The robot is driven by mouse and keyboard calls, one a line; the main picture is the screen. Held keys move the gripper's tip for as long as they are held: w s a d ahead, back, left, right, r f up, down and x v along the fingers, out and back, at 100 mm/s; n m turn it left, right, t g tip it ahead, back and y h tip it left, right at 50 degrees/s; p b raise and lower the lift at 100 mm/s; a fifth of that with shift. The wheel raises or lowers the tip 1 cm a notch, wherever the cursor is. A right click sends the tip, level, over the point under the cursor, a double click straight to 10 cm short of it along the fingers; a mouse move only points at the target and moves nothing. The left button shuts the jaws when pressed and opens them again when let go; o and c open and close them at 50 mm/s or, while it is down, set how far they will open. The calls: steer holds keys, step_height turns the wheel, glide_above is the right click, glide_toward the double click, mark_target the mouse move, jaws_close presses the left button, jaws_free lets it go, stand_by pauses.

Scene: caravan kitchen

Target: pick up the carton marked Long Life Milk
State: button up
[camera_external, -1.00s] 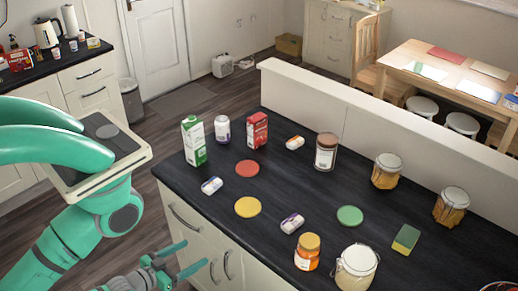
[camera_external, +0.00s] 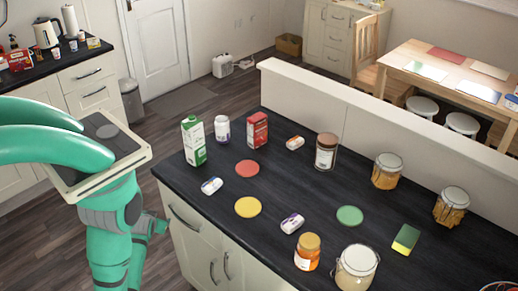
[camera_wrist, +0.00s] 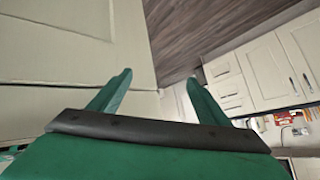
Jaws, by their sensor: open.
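A tall green-and-white carton (camera_external: 194,142) stands upright at the back left corner of the dark counter (camera_external: 300,205). A red carton (camera_external: 257,130) stands upright to its right. The print on both is too small to read, so I cannot confirm which says Long Life Milk. My gripper shows in the wrist view (camera_wrist: 158,80) with its two green fingers apart and nothing between them. It points past pale cabinet fronts and the wood floor, and no carton shows there.
A white jar (camera_external: 222,129) stands between the cartons. A red disc (camera_external: 247,168), a yellow disc (camera_external: 248,207) and a small white container (camera_external: 212,186) lie in front. A glass jar (camera_external: 326,151) stands further right. A low pale wall (camera_external: 340,115) runs behind the counter.

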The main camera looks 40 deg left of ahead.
steer(key=a+r+g, duration=0.1)
steer(key=a+r, duration=0.9)
steer(key=a, duration=0.2)
steer(key=w+r+m+t, duration=0.1)
steer(key=w+r, duration=0.3)
steer(key=r, duration=0.7)
steer(key=w+r+m+t, duration=0.1)
steer(key=w+r, duration=0.2)
steer(key=r, duration=0.8)
steer(key=w+d+r+m+t+h, duration=0.1)
steer(key=w+d+r+t+h, duration=0.5)
steer(key=d+r, duration=0.4)
steer(key=m+h, duration=0.1)
steer(key=m, duration=0.1)
glide_toward(200, 129)
steer(key=a, duration=0.1)
steer(key=w+a+f, duration=0.1)
steer(key=a, duration=0.1)
steer(key=shift+w+f, duration=0.25)
steer(key=shift+f, duration=0.55)
steer(key=shift+w+f, duration=0.2)
steer(key=shift+w, duration=0.05)
steer(key=shift+r+x, duration=0.2)
steer(key=shift+x, duration=4.95)
